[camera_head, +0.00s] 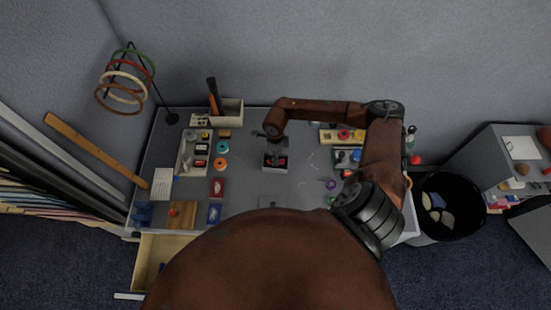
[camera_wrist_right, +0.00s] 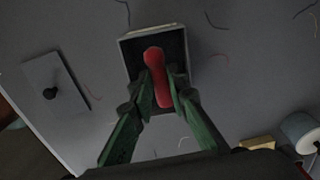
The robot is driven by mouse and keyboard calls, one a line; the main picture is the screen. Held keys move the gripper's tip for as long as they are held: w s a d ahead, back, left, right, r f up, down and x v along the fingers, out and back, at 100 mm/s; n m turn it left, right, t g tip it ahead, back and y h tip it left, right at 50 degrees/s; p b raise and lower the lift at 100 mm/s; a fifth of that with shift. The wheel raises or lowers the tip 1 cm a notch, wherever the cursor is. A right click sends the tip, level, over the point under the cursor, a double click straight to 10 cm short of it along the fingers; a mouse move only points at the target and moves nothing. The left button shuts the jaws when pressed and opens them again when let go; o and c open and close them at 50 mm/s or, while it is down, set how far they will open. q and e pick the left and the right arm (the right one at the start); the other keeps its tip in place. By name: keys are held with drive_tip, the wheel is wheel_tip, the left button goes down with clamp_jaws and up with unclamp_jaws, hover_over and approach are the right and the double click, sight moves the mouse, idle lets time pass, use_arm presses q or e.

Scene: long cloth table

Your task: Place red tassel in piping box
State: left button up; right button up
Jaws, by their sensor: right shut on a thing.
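The red tassel (camera_wrist_right: 157,78) is between the green fingers of my right gripper (camera_wrist_right: 160,88) in the right wrist view. The gripper is shut on it. The tassel lies over the dark inside of the piping box (camera_wrist_right: 126,51), a small open box with a light rim. I cannot tell whether the tassel touches the box floor. In the head view the piping box (camera_head: 275,169) stands mid-table, with red showing in it, below my right gripper (camera_head: 273,146). My left gripper is not in view.
A tray of spools (camera_head: 186,160) stands to the left, and more trays (camera_head: 342,135) to the right. A wooden drawer (camera_head: 150,255) is open at the front left. Thread scraps lie around the box.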

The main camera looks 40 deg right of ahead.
drive_tip(key=shift+f+b, duration=0.55)
drive_tip(key=shift+f, duration=0.05)
drive_tip(key=o, duration=0.6)
drive_tip(key=shift+r, duration=0.1)
drive_tip(key=shift+r+p, duration=0.3)
drive_tip(key=shift+p, duration=0.05)
wheel_tip(320, 180, up, 12)
drive_tip(key=shift+r+b, duration=0.25)
drive_tip(key=shift+b, duration=0.45)
